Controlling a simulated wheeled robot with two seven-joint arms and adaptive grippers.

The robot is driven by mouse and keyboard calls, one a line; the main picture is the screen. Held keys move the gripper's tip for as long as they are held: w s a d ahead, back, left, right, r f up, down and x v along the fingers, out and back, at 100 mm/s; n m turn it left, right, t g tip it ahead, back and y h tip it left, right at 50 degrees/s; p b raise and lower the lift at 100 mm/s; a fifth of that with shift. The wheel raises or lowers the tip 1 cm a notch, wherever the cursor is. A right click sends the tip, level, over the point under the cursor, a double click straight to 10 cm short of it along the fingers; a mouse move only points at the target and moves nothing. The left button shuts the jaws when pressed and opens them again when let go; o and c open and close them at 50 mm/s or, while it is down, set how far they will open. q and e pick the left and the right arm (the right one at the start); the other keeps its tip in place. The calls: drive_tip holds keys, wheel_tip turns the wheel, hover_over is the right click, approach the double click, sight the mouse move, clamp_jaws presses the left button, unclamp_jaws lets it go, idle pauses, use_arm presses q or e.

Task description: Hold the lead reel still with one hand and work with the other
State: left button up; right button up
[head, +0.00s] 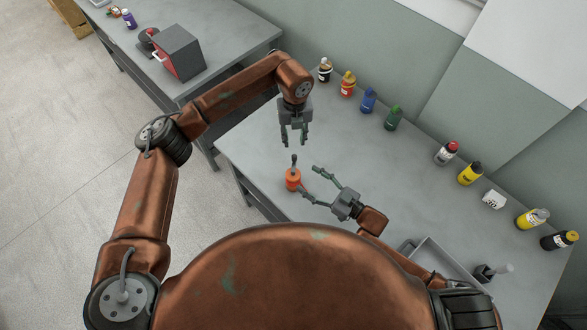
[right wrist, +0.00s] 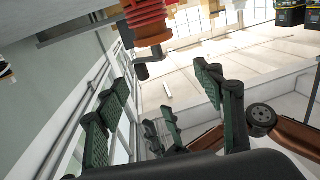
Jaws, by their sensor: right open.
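The lead reel (head: 293,181) is a small orange-red drum standing on the grey bench near its left edge. A dark crank or handle (head: 294,161) sticks up from it. My left gripper (head: 294,140) is above and behind the reel, fingers pointing down, apart and empty. My right gripper (head: 309,183) is just right of the reel, with its fingers spread wide and nothing between them. One fingertip looks close to the reel; I cannot tell whether it touches. In the right wrist view the ribbed red reel (right wrist: 147,22) is at the top, beyond the open fingers.
Several bottles, including a blue one (head: 368,100) and a yellow one (head: 470,173), line the bench's back edge along the wall. A grey tray (head: 440,262) is at lower right. A second table holds a grey-and-red box (head: 180,52). The bench middle (head: 400,185) is clear.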

sight(293, 174)
wheel_tip(293, 174, down, 4)
drive_tip(key=shift+r, duration=0.25)
drive_tip(key=x, duration=0.7)
drive_tip(key=shift+w+a+f, duration=0.15)
drive_tip(key=shift+a, duration=0.05)
drive_tip(key=shift+c, duration=0.3)
